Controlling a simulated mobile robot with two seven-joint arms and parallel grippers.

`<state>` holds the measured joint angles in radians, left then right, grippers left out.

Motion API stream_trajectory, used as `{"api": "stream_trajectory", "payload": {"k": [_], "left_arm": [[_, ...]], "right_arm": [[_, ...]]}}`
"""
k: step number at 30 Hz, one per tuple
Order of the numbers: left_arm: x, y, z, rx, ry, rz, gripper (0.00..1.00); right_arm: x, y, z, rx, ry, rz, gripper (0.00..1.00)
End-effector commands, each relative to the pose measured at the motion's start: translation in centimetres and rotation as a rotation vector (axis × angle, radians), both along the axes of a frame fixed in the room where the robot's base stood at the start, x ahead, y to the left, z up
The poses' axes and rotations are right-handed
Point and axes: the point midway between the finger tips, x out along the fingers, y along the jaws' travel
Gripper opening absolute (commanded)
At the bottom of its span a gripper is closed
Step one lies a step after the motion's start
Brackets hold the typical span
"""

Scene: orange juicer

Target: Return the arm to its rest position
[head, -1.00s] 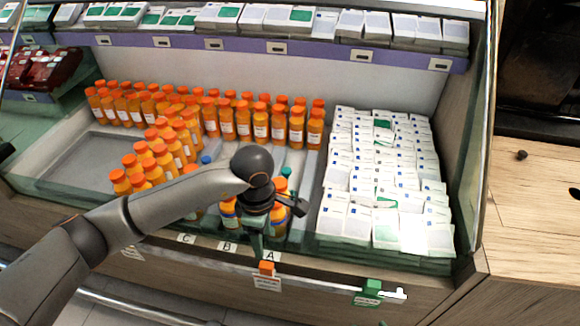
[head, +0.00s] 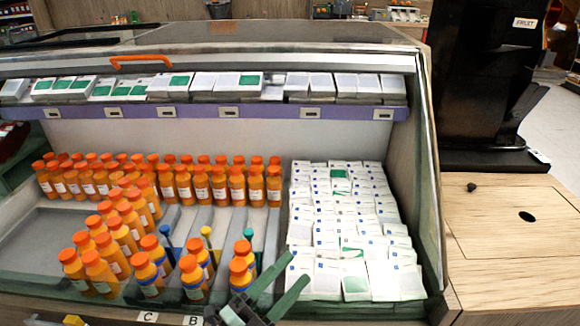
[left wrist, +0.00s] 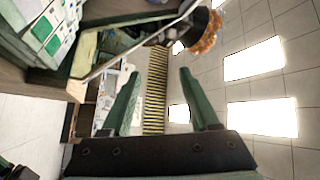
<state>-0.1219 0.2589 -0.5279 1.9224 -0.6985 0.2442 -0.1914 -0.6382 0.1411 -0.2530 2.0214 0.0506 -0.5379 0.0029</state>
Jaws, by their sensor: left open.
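My left gripper (head: 297,268) shows at the bottom middle of the head view, in front of the case's front edge. Its two green fingers are spread, with nothing between them. The rest of my left arm is cut off below the frame. In the left wrist view the open fingers (left wrist: 159,72) point past a shelf edge, with tiled floor and bright panels beyond. My right gripper is in neither view.
The display case holds several orange bottles (head: 120,235) in lanes and stacked white boxes (head: 345,235). Lane labels C and B show at the front edge. A wooden counter (head: 515,225) and a black machine (head: 485,75) stand at the right.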

Motion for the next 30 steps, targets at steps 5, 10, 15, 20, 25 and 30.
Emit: {"api": "stream_trajectory", "payload": {"k": [5,10,15,20,25,30], "left_arm": [[-0.6,8.0,-11.0,-0.289,0.655,0.317,0.61],[-6.6,12.1,-20.2,-0.476,1.141,0.524,0.61],[-11.9,13.7,-21.8,-0.585,1.419,0.637,0.61],[-12.3,14.8,-18.3,-0.589,1.402,0.663,0.61],[-12.8,15.8,-15.5,-0.594,1.390,0.687,0.61],[-13.1,16.5,-14.4,-0.597,1.383,0.700,0.61]], "right_arm": [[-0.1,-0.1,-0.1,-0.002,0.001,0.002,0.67],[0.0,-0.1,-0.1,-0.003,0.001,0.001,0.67],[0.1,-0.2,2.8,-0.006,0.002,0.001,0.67],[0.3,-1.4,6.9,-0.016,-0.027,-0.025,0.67],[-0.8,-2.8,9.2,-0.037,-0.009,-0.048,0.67],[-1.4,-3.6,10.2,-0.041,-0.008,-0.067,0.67]]}}
